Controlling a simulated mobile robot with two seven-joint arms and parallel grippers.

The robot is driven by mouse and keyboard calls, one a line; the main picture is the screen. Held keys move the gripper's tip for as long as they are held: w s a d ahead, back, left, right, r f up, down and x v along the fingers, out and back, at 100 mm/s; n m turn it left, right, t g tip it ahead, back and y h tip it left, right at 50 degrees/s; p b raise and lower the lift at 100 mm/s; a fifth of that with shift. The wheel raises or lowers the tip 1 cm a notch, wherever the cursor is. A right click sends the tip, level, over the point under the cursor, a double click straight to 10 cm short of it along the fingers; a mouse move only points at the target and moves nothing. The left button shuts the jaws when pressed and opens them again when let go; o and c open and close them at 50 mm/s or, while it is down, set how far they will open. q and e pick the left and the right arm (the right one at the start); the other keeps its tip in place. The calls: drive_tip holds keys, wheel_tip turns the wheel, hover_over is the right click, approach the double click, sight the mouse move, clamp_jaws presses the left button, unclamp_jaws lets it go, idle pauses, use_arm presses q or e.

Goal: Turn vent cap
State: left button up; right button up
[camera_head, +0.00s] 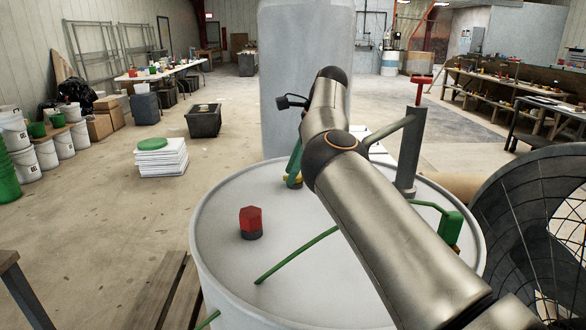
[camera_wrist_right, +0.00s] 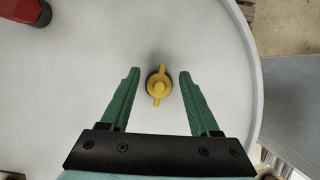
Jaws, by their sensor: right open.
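A yellow cap with two wings (camera_wrist_right: 159,86), which looks like the vent cap, stands on the pale drum lid (camera_wrist_right: 90,60). Its wings run nearly straight up and down in the right wrist view. My right gripper (camera_wrist_right: 159,74) is open, with one green finger on each side of the cap and a gap to both. My left gripper is not in view.
A red hexagonal knob on a black base (camera_head: 250,222) stands on the lid. A thin green rod (camera_head: 295,255) crosses it. A grey post with a red top (camera_head: 408,160) and a green block (camera_head: 451,226) are at the right. A grey cylinder (camera_head: 300,70) stands behind.

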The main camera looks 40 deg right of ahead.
drive_tip(key=shift+r, duration=0.15)
drive_tip(key=shift+d+r, duration=0.15)
drive_tip(key=shift+r, duration=0.2)
use_arm(q)
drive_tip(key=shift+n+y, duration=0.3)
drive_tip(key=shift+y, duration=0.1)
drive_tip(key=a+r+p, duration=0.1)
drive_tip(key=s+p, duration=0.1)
drive_tip(key=p, duration=0.1)
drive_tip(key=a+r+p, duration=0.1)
drive_tip(key=p, duration=0.1)
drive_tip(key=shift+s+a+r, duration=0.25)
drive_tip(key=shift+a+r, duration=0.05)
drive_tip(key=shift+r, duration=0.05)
use_arm(e)
drive_tip(key=v, duration=1.1)
drive_tip(key=shift+s+r, duration=0.2)
drive_tip(key=shift+r, duration=0.05)
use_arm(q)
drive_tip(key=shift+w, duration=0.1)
use_arm(e)
drive_tip(key=shift+d, duration=0.1)
